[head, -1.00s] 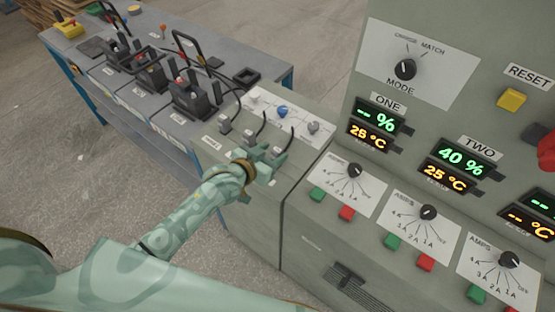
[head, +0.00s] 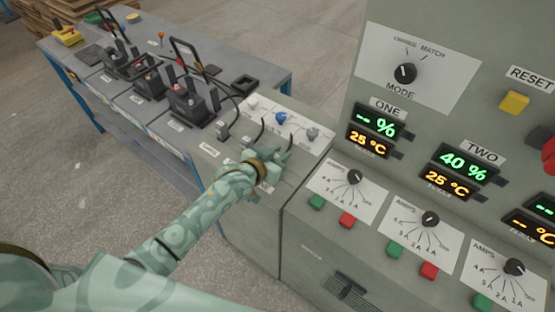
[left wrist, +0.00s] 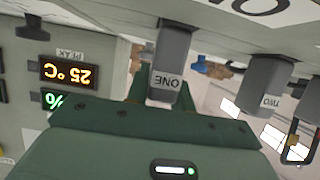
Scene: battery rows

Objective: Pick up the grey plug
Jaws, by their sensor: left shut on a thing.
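My left gripper (head: 277,160) is at the front of the grey cabinet's low top, at the right end of a short row of plugs. It is shut on a grey plug, which the fingers mostly hide in the head view. In the left wrist view this grey plug (left wrist: 172,52) stands between the fingers, with an upside-down ONE label. A second grey plug (left wrist: 267,82), labelled TWO, is beside it and apart from the gripper. I cannot tell whether the held plug is clear of the surface. My right gripper is not in view.
A white knob (head: 253,103), a blue knob (head: 281,118) and a grey knob (head: 312,133) sit behind the plugs. Black cables rise near the gripper. The control panel (head: 455,130) stands close on the right. A bench (head: 110,62) with battery stations is at the left.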

